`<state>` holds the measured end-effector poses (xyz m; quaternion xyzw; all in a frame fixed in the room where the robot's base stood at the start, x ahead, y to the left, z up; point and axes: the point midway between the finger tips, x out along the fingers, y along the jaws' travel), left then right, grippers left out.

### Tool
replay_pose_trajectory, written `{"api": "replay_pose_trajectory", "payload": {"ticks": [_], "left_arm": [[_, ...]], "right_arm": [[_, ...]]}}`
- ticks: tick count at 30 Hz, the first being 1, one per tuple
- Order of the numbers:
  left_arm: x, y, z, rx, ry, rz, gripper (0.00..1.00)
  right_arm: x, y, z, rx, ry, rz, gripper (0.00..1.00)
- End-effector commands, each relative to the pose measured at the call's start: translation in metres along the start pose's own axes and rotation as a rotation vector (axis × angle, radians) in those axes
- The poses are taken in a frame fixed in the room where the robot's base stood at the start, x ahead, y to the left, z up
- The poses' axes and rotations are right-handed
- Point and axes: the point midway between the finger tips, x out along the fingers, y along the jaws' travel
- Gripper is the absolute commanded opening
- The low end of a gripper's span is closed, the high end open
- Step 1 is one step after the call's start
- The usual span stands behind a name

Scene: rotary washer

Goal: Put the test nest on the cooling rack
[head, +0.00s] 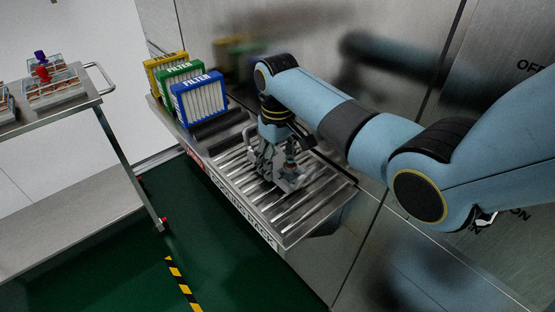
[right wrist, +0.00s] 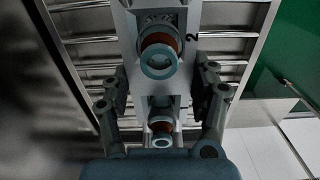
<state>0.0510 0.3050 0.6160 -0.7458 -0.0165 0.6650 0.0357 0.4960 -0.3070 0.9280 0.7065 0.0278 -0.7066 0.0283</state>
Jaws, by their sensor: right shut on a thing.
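My right gripper (head: 277,160) is at the cooling rack (head: 295,225), a slatted steel shelf along the wall. It is shut on the test nest (head: 291,184), a grey block low over the slats. I cannot tell whether the nest touches them. In the right wrist view the fingers of my right gripper (right wrist: 163,95) stand on both sides of the nest (right wrist: 182,15), which bears a "2" and two round fittings with orange-brown bands. The slats show behind it. The gripper hides part of the nest in the head view. My left gripper is not in view.
Blue (head: 199,97), green (head: 180,73) and yellow (head: 163,68) filters stand upright at the rack's far left end. A steel cart (head: 90,100) at left carries trays with red and blue parts. The rack's near right slats are clear. A steel wall (head: 300,40) rises behind.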

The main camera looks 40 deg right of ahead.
Motion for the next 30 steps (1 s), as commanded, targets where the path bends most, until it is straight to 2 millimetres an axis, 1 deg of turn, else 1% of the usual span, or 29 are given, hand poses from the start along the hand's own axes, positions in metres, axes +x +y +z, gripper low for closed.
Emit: {"api": "replay_pose_trajectory", "payload": {"ticks": [6,7,12,20,23,26,30], "left_arm": [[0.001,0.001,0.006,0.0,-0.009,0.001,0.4],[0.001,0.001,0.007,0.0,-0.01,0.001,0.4],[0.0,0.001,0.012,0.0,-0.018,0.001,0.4],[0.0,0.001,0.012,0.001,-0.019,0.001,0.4],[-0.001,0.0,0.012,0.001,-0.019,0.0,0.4],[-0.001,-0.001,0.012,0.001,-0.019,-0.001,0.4],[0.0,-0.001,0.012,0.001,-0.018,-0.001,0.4]], "right_arm": [[0.002,0.0,0.0,0.0,0.0,0.0,0.21],[0.003,0.0,0.0,0.0,0.0,0.0,0.62],[0.002,0.0,0.0,0.0,0.0,0.0,0.84],[0.002,0.0,0.0,0.0,0.0,0.0,0.84],[-0.004,0.0,-0.001,0.0,0.002,0.0,0.84],[-0.018,0.0,-0.001,0.001,0.004,0.001,0.84],[-0.049,0.0,-0.002,0.0,0.006,0.001,0.84]]}}
